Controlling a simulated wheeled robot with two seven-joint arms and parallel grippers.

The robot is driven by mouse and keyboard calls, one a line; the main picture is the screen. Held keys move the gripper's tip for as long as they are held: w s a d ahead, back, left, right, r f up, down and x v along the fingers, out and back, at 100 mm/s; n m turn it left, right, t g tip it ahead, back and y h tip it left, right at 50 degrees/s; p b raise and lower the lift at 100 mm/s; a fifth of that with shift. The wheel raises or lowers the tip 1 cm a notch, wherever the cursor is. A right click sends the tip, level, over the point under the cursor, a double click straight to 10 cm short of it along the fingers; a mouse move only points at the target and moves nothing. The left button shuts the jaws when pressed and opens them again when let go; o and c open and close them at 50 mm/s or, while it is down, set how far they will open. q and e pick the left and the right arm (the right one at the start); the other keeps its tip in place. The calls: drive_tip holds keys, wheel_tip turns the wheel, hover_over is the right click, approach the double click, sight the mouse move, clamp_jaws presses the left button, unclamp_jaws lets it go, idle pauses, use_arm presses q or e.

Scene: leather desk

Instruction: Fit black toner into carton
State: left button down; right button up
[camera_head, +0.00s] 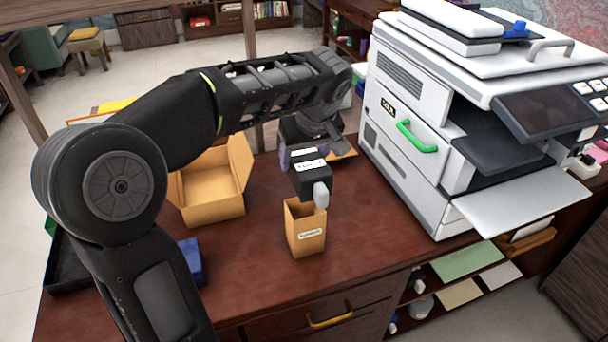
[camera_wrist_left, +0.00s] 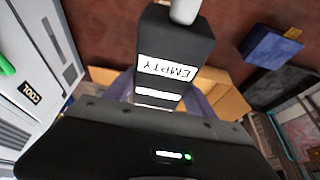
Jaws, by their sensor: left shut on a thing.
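The black toner (camera_head: 312,183) is a dark block with a white label and a grey knob at its near end. In the left wrist view the toner (camera_wrist_left: 178,40) fills the upper middle, and its label reads EMPTY. My left gripper (camera_head: 305,153) is shut on its far end. The small brown carton (camera_head: 305,232) stands upright and open on the desk. The toner is just above the carton's mouth; the head view does not settle whether they touch. My right gripper is not in view.
A white printer (camera_head: 415,150) with a green handle stands at the right. A larger open cardboard box (camera_head: 213,209) is at the left, behind a blue box (camera_head: 190,258) and a black tray (camera_head: 62,270). The reddish desk (camera_head: 370,245) is clear between carton and printer.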

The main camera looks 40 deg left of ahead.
use_arm(q)
drive_tip(key=shift+r, duration=0.65)
